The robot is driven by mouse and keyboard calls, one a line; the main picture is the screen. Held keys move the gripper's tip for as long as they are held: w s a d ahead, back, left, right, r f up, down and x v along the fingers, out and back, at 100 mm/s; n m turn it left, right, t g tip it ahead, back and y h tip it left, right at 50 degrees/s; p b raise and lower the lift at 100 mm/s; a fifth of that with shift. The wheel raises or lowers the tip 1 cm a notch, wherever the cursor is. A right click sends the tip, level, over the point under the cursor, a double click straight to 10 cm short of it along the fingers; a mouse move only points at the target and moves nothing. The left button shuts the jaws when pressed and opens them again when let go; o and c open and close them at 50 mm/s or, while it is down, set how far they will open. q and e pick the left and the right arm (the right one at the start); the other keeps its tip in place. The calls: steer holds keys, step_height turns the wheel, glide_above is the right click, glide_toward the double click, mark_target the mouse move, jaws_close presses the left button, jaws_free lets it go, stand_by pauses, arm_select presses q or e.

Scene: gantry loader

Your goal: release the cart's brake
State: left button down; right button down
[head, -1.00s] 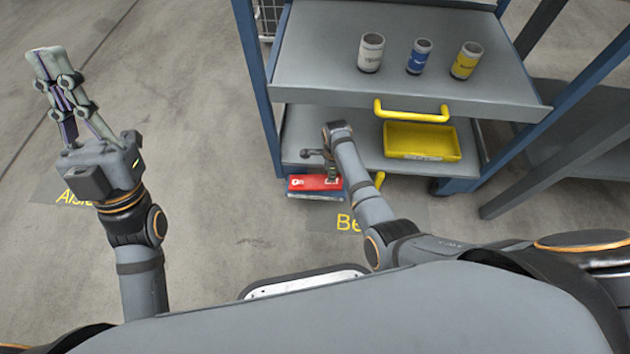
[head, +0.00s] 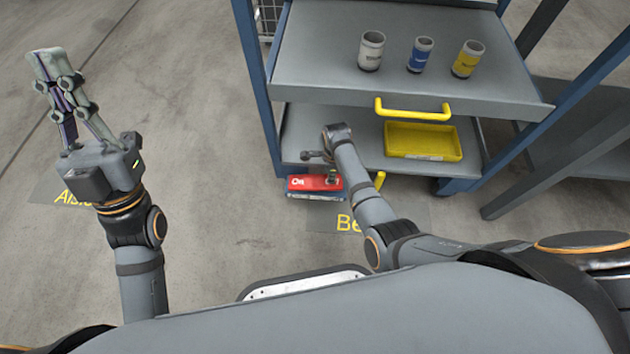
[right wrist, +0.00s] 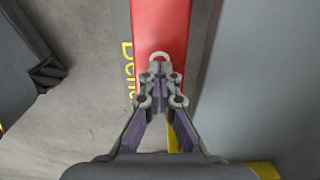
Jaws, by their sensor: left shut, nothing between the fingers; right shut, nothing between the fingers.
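The cart (head: 400,82) stands ahead of me, with a red brake pedal (head: 308,184) low at its front left corner. The pedal's label reads "On". My right gripper (head: 332,178) is shut and empty, pointing down at the right part of the pedal; my right arm partly hides it. In the right wrist view the shut fingertips (right wrist: 160,60) lie over the red pedal (right wrist: 160,25). I cannot tell whether they touch it. My left gripper (head: 48,62) is shut and empty, raised over the floor at the left, away from the cart.
Three cans, white (head: 371,51), blue (head: 420,54) and yellow (head: 467,59), stand on the cart's top shelf. A yellow handle (head: 412,115) juts from its front edge. A yellow tray (head: 423,141) sits on the lower shelf. The floor at the left is clear.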

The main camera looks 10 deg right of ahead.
steer(key=shift+f+b, duration=0.35)
steer(key=shift+f, duration=0.35)
step_height(320, 180, up, 7)
steer(key=p, duration=0.8)
steer(key=shift+r, duration=0.1)
stand_by(0.5)
